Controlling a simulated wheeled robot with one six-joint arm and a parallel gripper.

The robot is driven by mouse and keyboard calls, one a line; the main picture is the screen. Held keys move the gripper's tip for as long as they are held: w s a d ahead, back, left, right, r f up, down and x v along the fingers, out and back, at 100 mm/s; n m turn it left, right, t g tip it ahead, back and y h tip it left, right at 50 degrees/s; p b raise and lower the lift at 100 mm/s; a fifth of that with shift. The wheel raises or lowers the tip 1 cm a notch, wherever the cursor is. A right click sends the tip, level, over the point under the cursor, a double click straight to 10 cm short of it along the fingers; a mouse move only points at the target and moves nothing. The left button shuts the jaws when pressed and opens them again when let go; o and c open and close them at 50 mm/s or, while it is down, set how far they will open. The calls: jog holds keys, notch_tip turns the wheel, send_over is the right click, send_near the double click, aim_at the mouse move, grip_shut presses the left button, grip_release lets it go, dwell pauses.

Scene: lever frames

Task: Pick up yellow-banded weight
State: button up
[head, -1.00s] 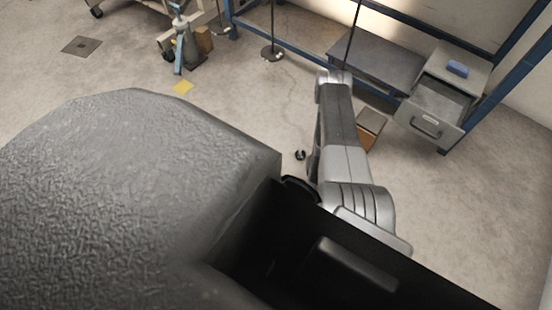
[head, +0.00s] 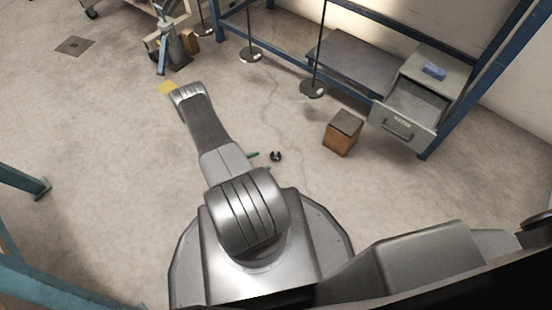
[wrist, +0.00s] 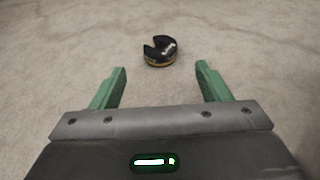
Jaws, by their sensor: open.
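The yellow-banded weight (wrist: 161,53) is a small black slotted disc with a yellow band round its lower side and white marking on top. It lies on the concrete floor, and it also shows in the head view (head: 276,156). My gripper (wrist: 161,75) is open and empty, with green fingers apart on either side of the view. In the wrist view the weight lies beyond the fingertips, roughly centred between them, and appears clear of both. In the head view, the green fingertips show just left of the weight, partly hidden by my arm.
A wooden box with a dark top (head: 343,132) stands right of the weight. A grey cabinet with an open drawer (head: 407,114) stands by the blue rack. Black stand bases (head: 313,90) stand behind. Floor around the weight is clear.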

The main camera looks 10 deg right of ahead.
aim_at(273, 157)
jog(key=shift+w+d+f, duration=0.35)
jog(key=shift+d, duration=0.1)
jog(key=shift+b+x, duration=1.3)
jog(key=shift+x, duration=0.9)
jog(key=shift+w+d+f, duration=0.1)
jog(key=shift+d+f, duration=0.05)
jog(key=shift+d, duration=0.45)
jog(key=c, duration=1.1)
jog(key=shift+c, duration=0.2)
